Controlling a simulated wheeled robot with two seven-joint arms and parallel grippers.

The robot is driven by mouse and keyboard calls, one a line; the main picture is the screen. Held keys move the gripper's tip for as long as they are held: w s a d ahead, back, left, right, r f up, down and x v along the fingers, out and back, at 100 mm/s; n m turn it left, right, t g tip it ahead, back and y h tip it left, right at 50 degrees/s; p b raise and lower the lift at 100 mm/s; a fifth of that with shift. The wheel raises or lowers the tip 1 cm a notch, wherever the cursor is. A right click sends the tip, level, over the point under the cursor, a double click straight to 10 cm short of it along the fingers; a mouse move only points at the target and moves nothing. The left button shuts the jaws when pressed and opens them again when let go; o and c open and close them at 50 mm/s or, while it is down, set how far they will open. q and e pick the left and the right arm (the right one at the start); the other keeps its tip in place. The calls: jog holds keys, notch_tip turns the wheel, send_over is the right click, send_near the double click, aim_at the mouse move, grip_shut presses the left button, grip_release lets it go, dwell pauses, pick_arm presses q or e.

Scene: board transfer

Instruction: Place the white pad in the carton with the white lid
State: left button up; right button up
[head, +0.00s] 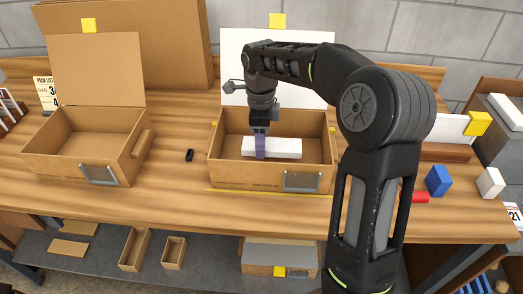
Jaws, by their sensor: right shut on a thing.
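The white pad (285,148) is a long white block inside the carton with the white lid (225,172), at the middle of the table. That carton's white lid (234,60) stands open behind it. My right gripper (260,148) reaches down into the carton and is shut on the pad, near its left part. The pad lies roughly level across the carton; whether it touches the floor of the carton cannot be told. My left gripper is not in view.
A brown-lidded open carton (85,150) stands empty at the left. A small black object (189,155) lies between the cartons. A blue block (438,181), a white block (490,182) and a red piece (420,197) lie at the right. A shelf below holds small boxes.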

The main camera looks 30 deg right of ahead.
jog(key=shift+f, duration=1.85)
jog(key=shift+f, duration=0.15)
jog(key=o, duration=1.3)
notch_tip(320, 180, up, 12)
jog(key=shift+r+p, duration=0.2)
jog(key=shift+p, duration=0.25)
